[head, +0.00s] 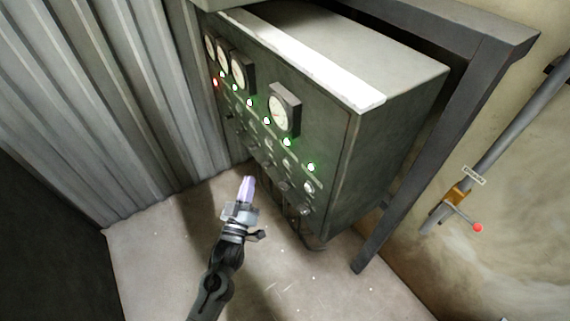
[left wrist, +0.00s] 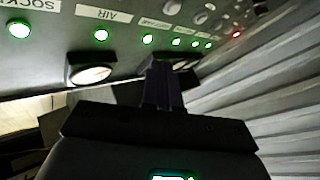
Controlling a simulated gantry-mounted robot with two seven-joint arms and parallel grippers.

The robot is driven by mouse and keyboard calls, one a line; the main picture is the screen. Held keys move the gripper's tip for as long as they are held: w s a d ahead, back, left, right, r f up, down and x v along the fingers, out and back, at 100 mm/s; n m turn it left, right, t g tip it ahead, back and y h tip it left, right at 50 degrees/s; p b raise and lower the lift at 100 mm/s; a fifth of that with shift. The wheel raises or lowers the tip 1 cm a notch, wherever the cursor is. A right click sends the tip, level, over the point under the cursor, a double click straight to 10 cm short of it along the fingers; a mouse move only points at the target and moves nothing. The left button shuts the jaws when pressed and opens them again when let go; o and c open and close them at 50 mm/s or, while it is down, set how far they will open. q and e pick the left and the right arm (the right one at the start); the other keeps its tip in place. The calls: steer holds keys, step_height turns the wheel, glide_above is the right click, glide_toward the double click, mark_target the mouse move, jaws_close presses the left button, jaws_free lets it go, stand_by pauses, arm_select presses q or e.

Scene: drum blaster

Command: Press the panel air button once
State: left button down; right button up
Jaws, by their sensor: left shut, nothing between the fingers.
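The grey control panel (head: 305,120) has a row of green lights, with gauges above and small round controls below. In the left wrist view, the AIR label (left wrist: 105,14) sits beside a lit green light (left wrist: 101,35). My left gripper (head: 247,183) is shut and empty, low in front of the panel. In the left wrist view, its fingers (left wrist: 163,85) point at the panel, to the right of the air button. Contact with the panel cannot be told. My right gripper is not in view.
A corrugated metal wall (head: 120,110) stands left of the panel. A dark frame post (head: 410,170) stands to its right, then a pipe with a yellow valve and red-knobbed lever (head: 477,227). The floor (head: 150,240) in front is clear.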

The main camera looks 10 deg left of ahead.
mark_target(287, 163)
arm_select(q)
steer(key=w+d+b, duration=0.4)
steer(key=w+d, duration=0.2)
steer(key=shift+w, duration=0.25)
stand_by(0.3)
stand_by(0.5)
steer(key=shift+a, duration=0.1)
stand_by(0.7)
stand_by(0.7)
steer(key=shift+w+d, duration=0.3)
steer(key=shift+d, duration=0.05)
stand_by(0.5)
